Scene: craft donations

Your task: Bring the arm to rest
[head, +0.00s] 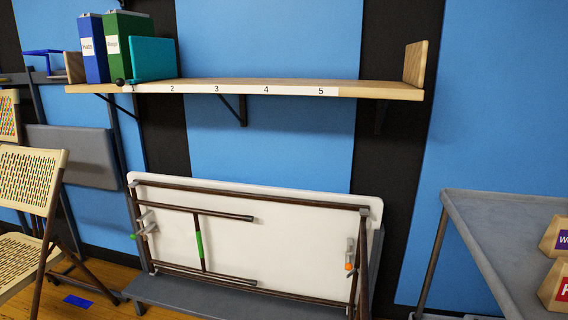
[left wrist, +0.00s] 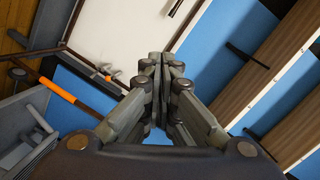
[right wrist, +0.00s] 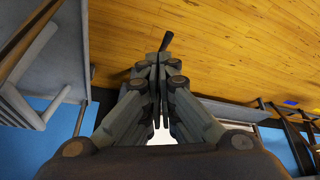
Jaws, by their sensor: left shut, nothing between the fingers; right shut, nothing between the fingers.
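My left gripper (left wrist: 166,62) shows in the left wrist view with its fingers together and nothing between them. Behind it are the blue wall, a white folded table and the underside of a wooden shelf. My right gripper (right wrist: 154,62) shows in the right wrist view, also with its fingers together and empty. It is above the wooden floor (right wrist: 230,45). A small dark piece shows just beyond its tips, and I cannot tell what it is. Neither gripper shows in the head view.
A folded white table (head: 290,235) leans below. Tan chairs (head: 35,175) stand left; a grey table (head: 490,235) stands right.

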